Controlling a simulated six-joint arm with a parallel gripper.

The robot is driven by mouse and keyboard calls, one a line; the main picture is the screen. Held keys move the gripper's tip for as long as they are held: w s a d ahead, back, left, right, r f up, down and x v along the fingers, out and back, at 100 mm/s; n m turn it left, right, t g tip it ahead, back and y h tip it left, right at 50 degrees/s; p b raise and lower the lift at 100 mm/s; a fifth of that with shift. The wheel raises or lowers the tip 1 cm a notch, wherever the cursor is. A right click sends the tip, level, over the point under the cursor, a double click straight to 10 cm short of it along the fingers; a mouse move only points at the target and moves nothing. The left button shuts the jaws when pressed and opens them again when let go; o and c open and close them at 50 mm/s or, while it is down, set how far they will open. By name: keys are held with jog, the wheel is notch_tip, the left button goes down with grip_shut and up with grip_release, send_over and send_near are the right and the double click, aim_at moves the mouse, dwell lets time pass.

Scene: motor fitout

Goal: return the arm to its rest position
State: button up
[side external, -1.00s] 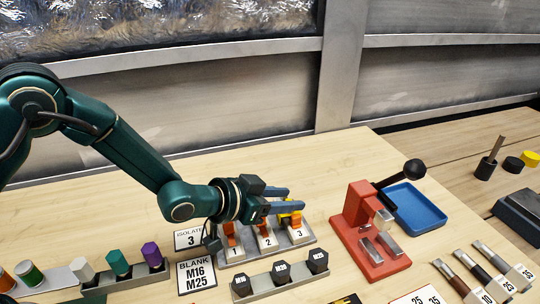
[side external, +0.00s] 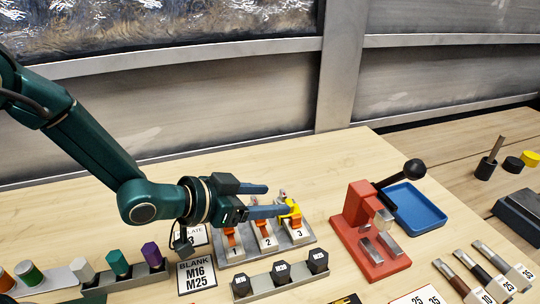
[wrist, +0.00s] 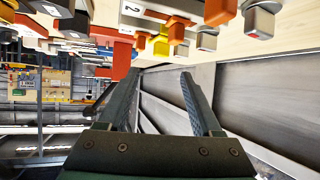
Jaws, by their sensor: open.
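My gripper (side external: 262,200) is open, with its two fingers apart and nothing between them. In the side external view it is level, pointing right, above and behind the row of numbered switches. It also shows in the wrist view (wrist: 155,98), with empty space between its fingers. The switch plate (side external: 310,239) carries orange levers at 1 and 2. A yellow piece (side external: 291,208) sits at switch 3, close to the fingertips in the picture; I cannot tell whether they touch.
A red press (side external: 353,215) with a black-knobbed lever and a blue tray (side external: 416,208) stand to the right. A rack of black hex plugs (side external: 281,273) lies in front. Coloured plugs (side external: 117,262) stand at the left. The air above the table is clear.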

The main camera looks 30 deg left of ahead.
jog(key=shift+w+a+r, duration=0.1)
jog(key=shift+w+r, duration=0.05)
jog(key=shift+r, duration=0.05)
jog(key=s+a+r+n+t+y, duration=0.1)
jog(key=a+r+n+y, duration=0.1)
jog(key=a+r, duration=0.45)
jog(key=s+a+r+n+t+y, duration=0.15)
jog(key=a+r, duration=0.25)
jog(key=r, duration=0.6)
jog(key=s+a+f+n+g+y, duration=0.1)
jog(key=s+a+f+g, duration=0.1)
jog(key=s, duration=0.7)
jog(key=s+a+f+n+g+y, duration=0.1)
jog(key=s+a+f+g, duration=0.2)
jog(key=s, duration=0.7)
notch_tip(320, 180, down, 2)
jog(key=shift+a+f+g, duration=0.2)
jog(key=shift+a+g, duration=0.1)
jog(key=shift+g, duration=0.85)
